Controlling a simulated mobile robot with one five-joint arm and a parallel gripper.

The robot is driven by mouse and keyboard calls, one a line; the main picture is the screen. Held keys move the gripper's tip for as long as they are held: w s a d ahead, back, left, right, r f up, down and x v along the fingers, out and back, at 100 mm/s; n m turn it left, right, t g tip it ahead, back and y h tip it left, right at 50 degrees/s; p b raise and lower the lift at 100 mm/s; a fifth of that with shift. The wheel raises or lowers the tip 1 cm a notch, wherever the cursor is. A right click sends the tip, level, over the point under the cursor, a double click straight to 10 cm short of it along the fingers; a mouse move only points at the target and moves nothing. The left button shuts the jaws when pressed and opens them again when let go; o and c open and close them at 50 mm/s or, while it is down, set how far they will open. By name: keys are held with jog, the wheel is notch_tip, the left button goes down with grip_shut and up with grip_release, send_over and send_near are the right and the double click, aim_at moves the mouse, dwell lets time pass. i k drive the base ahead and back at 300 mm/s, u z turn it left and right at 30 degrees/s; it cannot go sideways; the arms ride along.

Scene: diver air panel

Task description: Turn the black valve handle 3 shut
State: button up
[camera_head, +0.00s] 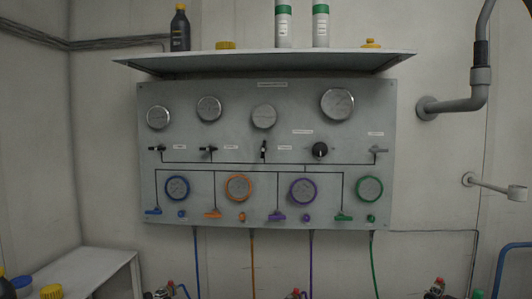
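Several small handles sit in a row across the middle of the grey wall panel (230,129). The third from the left is a black handle (264,150) that stands upright. The two black handles to its left, the first (157,149) and the second (209,150), lie level. The small labels beside them are too small to read, so I cannot confirm which one is numbered 3. My gripper is not in view.
A round black knob (320,149) and a grey handle (379,150) are to the right. Gauges sit above and below the row. A shelf (262,58) with bottles juts out above the panel. A grey pipe (455,105) is at the right. Coloured hoses hang below.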

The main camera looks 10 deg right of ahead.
aim_at(264, 148)
jog(key=u, duration=3)
jog(key=k, duration=1.15)
jog(key=z, duration=0.65)
jog(key=i, duration=1.05)
jog(key=u, duration=0.05)
